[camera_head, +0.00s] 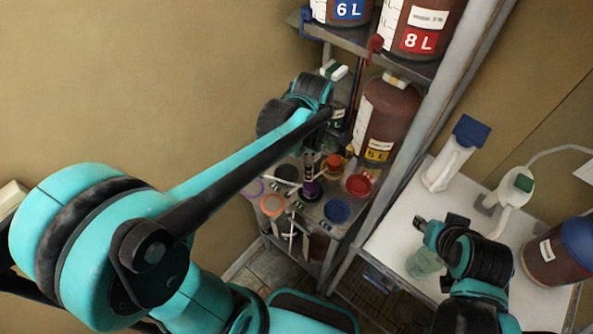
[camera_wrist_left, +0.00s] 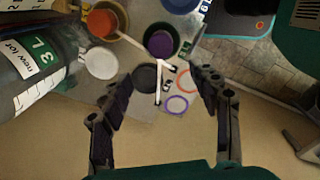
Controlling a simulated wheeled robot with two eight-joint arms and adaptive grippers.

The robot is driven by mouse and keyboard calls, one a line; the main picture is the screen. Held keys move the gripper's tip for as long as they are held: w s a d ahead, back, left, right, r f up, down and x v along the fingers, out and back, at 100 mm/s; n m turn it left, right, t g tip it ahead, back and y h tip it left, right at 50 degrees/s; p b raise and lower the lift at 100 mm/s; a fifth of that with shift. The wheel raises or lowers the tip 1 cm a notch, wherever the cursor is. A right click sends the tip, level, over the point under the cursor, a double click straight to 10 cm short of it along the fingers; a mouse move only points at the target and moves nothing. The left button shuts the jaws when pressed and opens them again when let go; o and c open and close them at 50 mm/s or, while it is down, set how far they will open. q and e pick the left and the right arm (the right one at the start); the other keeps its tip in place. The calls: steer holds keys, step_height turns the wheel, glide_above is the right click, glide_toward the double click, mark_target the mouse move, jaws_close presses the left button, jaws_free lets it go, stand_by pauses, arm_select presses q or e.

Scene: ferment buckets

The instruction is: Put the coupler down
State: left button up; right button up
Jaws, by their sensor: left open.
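My left gripper (camera_wrist_left: 160,85) is open over the lower shelf, with nothing between its fingers. In the head view its arm reaches across to the shelf and largely hides the hand. I cannot say for sure which piece is the coupler. Ahead of the fingers in the left wrist view are thin white rods (camera_wrist_left: 159,72), a dark round lid (camera_wrist_left: 146,78) and a purple-topped pot (camera_wrist_left: 161,41). An orange ring (camera_wrist_left: 186,80) and a purple ring (camera_wrist_left: 177,104) lie to the right. My right gripper (camera_head: 426,226) is above the white bench, near a pale green clear vessel (camera_head: 424,264).
A 3 L bottle (camera_wrist_left: 40,75) stands left in the wrist view. The shelf also holds a blue lid (camera_head: 336,211), a red cup (camera_head: 358,185) and a large brown bottle (camera_head: 384,120). A metal shelf post (camera_head: 420,120) stands beside them. The white bench (camera_head: 400,225) has some clear surface.

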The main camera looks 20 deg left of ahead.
arm_select(q)
steer(key=s+a+r+m+t, duration=0.1)
steer(key=s+a+m+t, duration=0.1)
steer(key=m, duration=0.8)
steer(key=s+a+r+m+t, duration=0.2)
steer(key=s+m+t, duration=0.2)
steer(key=s+m, duration=0.3)
steer(key=m, duration=0.3)
steer(key=shift+s+m, duration=0.2)
steer(key=shift+m, duration=0.1)
arm_select(e)
steer(key=shift+s, duration=0.1)
arm_select(q)
steer(key=shift+s+a, duration=0.1)
arm_select(e)
steer(key=shift+s, duration=0.1)
